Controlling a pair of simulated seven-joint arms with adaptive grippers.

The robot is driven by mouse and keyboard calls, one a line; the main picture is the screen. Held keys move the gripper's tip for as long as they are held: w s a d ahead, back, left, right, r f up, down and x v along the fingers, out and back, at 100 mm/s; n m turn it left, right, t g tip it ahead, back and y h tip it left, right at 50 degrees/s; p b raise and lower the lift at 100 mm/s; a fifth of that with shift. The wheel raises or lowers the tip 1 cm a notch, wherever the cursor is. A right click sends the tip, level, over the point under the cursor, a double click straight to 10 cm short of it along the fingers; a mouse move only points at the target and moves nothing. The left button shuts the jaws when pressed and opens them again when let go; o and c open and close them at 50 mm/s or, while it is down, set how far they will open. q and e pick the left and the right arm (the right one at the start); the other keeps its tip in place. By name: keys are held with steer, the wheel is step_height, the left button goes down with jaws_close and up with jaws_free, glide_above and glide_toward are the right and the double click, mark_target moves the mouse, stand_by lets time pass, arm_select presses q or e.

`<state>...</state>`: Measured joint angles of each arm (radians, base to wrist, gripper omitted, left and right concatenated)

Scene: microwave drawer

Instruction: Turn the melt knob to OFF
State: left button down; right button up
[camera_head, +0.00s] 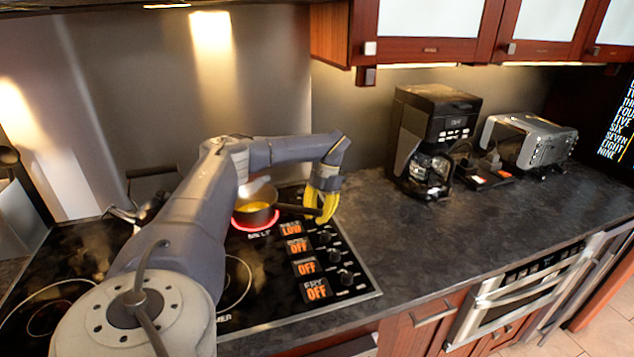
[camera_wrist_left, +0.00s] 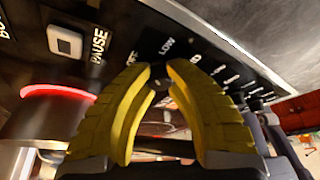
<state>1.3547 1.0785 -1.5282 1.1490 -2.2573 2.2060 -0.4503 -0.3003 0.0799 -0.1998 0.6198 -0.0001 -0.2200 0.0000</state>
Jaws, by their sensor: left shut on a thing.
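My left gripper (camera_head: 322,204) has yellow fingers and is at the upper right part of the cooktop, at the back end of the knob row. In the left wrist view, its fingertips (camera_wrist_left: 160,74) are closed around a small dark knob (camera_wrist_left: 159,84), which looks like the melt knob. That knob is mostly hidden by the fingers in both views. The melt display (camera_head: 291,229) glows orange and appears to read LOW. My right gripper is not in view.
A dark pot (camera_head: 255,213) with yellow contents sits on a red-glowing burner; its handle reaches right, close to my gripper. Several other knobs (camera_head: 335,255) run forward, beside displays reading OFF. A coffee maker (camera_head: 436,125) and a toaster oven (camera_head: 530,142) stand on the counter.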

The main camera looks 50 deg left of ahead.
arm_select(q)
steer(key=shift+n, duration=0.3)
steer(key=n+h, duration=0.1)
steer(key=n, duration=0.2)
steer(key=shift+a+t, duration=0.1)
steer(key=shift+t, duration=0.3)
steer(key=shift+n+t+h, duration=0.5)
steer(key=shift+n+h, duration=0.2)
steer(key=shift+n, duration=1.3)
steer(key=c, duration=1.1)
jaws_free()
steer(key=shift+c, duration=0.2)
steer(key=shift+r, duration=0.1)
steer(key=v, duration=1.1)
steer(key=shift+a+r, duration=0.2)
steer(key=shift+r, duration=0.1)
steer(key=shift+w, duration=0.15)
